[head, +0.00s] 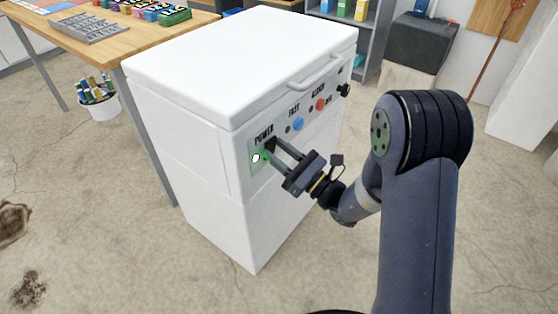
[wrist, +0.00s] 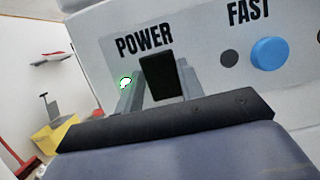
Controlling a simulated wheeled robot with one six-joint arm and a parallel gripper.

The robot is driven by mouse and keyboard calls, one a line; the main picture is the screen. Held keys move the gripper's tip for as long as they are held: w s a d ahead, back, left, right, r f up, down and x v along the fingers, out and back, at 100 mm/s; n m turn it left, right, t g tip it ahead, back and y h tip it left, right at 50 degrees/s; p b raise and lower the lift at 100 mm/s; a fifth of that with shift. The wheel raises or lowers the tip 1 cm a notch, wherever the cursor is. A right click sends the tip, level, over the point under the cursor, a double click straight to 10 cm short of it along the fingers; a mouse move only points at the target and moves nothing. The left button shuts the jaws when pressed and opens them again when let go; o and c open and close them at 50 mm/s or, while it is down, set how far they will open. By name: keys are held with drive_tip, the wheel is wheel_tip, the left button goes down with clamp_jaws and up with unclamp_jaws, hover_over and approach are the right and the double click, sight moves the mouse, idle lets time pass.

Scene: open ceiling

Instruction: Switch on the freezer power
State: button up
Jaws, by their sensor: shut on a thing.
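The white chest freezer (head: 185,150) stands in the middle of the head view, its lid closed. On its front panel, under the word POWER, is a black switch (wrist: 160,76). A green lamp (head: 256,158) with a bright white centre glows left of the switch; it also glows in the wrist view (wrist: 125,83). My gripper (head: 271,151) reaches the panel from the right. In the wrist view its two grey fingers stand on either side of the black switch, shut on it.
Right of the switch are a blue FAST button (head: 298,124), a red ALARM button (head: 320,104) and a black knob (head: 344,90). A wooden table (head: 130,45) stands behind left, with a white bin (head: 102,107) under it. Floor in front is clear.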

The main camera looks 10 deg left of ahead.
drive_tip(key=shift+y+b, duration=0.35)
drive_tip(key=shift+y, duration=0.15)
drive_tip(key=o, duration=1)
drive_tip(key=shift+f, duration=0.1)
drive_tip(key=shift+d, duration=0.1)
drive_tip(key=p+v, duration=0.1)
drive_tip(key=v, duration=0.9)
drive_tip(key=shift+s+d+f+p, duration=0.1)
drive_tip(key=shift+s+d+p, duration=0.1)
drive_tip(key=shift+d+p, duration=0.1)
drive_tip(key=shift+a, duration=0.1)
